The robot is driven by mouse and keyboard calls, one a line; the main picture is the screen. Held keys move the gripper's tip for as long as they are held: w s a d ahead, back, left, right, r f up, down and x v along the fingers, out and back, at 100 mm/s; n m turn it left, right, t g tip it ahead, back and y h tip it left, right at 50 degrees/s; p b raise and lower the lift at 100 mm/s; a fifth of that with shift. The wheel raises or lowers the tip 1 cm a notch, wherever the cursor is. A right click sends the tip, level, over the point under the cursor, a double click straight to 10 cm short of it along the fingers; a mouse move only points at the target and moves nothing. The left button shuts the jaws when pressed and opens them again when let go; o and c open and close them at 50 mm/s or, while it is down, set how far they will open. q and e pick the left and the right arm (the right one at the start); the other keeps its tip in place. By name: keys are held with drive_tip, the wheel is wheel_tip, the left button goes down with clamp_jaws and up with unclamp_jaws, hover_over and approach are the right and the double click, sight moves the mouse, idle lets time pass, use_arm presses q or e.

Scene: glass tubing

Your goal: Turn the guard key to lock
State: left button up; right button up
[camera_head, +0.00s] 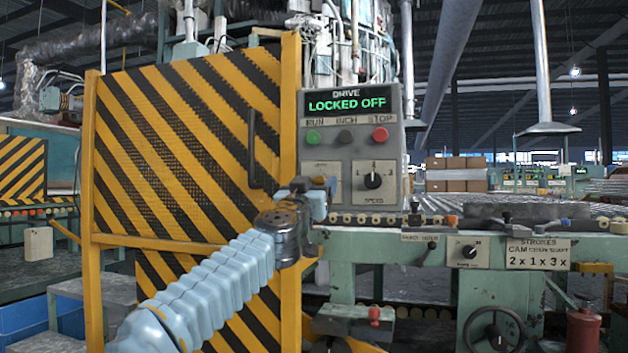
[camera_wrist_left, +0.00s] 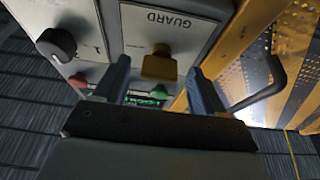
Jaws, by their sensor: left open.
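The guard key (camera_wrist_left: 160,66) is a yellow-brown block on the plate marked GUARD (camera_wrist_left: 165,22), which appears upside down in the left wrist view. My left gripper (camera_wrist_left: 158,75) is open, with one dark finger on each side of the key in that view. I see no finger touching the key. The box's display (camera_head: 347,103) reads DRIVE LOCKED OFF. My right gripper is not in view.
A yellow-and-black striped guard door (camera_head: 175,140) with a black bar handle (camera_head: 252,150) stands just left of the box. The speed knob (camera_head: 373,181) is right of my gripper. A green machine bench (camera_head: 385,250) with a strokes dial (camera_head: 469,252) extends right.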

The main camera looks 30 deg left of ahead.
use_arm(q)
drive_tip(key=shift+w, duration=0.1)
drive_tip(key=c, duration=1.1)
drive_tip(key=shift+o, duration=0.2)
